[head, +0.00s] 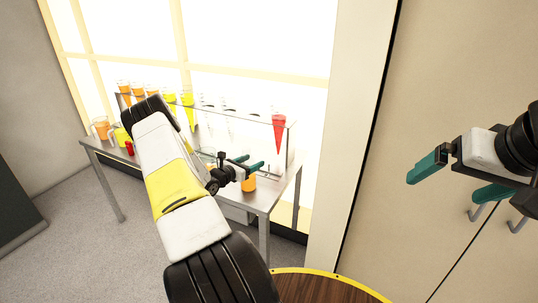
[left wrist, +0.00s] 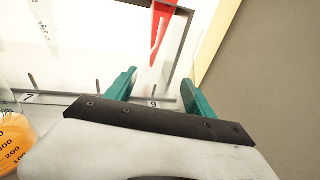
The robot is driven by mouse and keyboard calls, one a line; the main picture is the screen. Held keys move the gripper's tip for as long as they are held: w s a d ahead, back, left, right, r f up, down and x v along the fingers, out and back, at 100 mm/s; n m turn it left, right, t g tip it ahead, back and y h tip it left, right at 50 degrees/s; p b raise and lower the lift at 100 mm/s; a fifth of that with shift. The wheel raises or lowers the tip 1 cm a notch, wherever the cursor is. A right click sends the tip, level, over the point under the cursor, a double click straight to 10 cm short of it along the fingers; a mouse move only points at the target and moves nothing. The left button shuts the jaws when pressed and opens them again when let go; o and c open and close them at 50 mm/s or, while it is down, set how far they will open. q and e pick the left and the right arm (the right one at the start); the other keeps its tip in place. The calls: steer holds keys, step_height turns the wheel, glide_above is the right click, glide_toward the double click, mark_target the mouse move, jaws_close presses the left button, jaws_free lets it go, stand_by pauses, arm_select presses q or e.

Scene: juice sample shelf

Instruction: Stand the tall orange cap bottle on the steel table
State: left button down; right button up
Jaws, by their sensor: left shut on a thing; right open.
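I cannot make out a tall orange cap bottle in either view. My left gripper (head: 248,164) is at the right part of the steel table (head: 262,199), below the glass shelf. Its two teal fingers also show in the left wrist view (left wrist: 157,88). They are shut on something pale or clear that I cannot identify. A red cone-shaped vessel (head: 279,132) is beyond the fingertips at the shelf's right end; it also shows in the left wrist view (left wrist: 161,28). My right gripper (head: 451,178) is open and empty in front of the beige wall, well away from the table.
An orange graduated vessel (head: 249,184) is just below my left gripper, and shows in the left wrist view (left wrist: 14,140). An orange jug (head: 101,128) is at the table's left end. My left arm hides the table's middle.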

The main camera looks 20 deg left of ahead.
arm_select(q)
steer(key=shift+c, duration=1.8)
jaws_free()
steer(key=shift+f, duration=0.1)
steer(key=shift+s+a, duration=0.1)
steer(key=shift+s, duration=0.1)
steer(key=v, duration=1.1)
steer(key=shift+s, duration=0.25)
